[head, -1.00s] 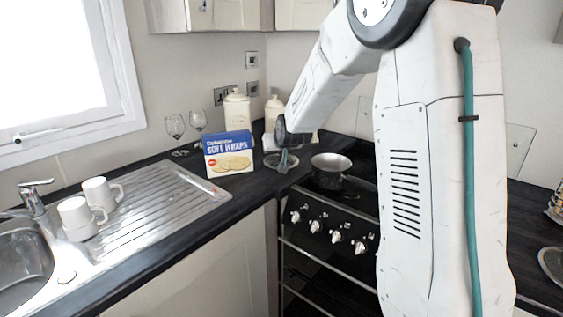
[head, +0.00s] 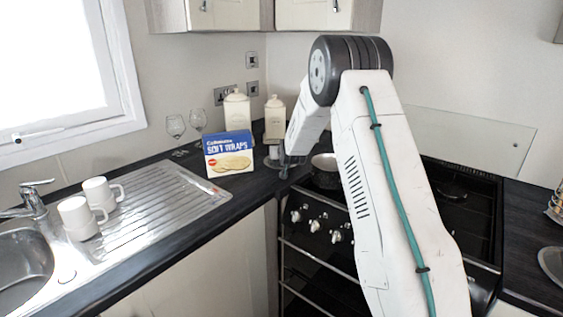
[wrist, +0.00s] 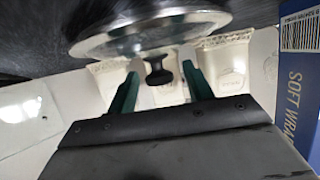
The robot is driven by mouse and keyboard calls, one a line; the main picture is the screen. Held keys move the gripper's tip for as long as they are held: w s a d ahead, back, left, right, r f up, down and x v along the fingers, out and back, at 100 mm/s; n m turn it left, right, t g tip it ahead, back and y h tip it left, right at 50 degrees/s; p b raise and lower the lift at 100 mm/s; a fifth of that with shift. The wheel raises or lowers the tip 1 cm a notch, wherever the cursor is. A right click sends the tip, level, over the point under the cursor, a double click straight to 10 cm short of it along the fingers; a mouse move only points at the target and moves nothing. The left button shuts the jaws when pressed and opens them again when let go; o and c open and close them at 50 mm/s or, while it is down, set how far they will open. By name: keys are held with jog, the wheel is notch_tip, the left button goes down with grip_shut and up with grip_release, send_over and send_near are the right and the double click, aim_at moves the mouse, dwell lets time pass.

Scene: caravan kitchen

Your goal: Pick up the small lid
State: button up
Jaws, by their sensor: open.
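The small lid (wrist: 150,32) is a round glass disc with a metal rim and a black knob (wrist: 158,72). In the head view its edge (head: 270,162) shows on the dark worktop, beside the wraps box and partly behind my arm. In the wrist view my gripper (wrist: 159,80) is open, with one green finger on each side of the knob. I cannot tell whether either finger touches it. In the head view my gripper (head: 284,168) points down at the lid, and its fingers are small and hard to make out.
A Soft Wraps box (head: 228,154) stands close left of my gripper. Cream canisters (head: 237,112) are behind, and two wine glasses (head: 176,127) stand further left. A pan (head: 323,168) on the hob is close right, partly hidden by my arm. White mugs (head: 78,216) stand by the sink.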

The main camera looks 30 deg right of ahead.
jog(key=shift+w+f, duration=0.1)
jog(key=shift+w, duration=0.1)
grip_shut()
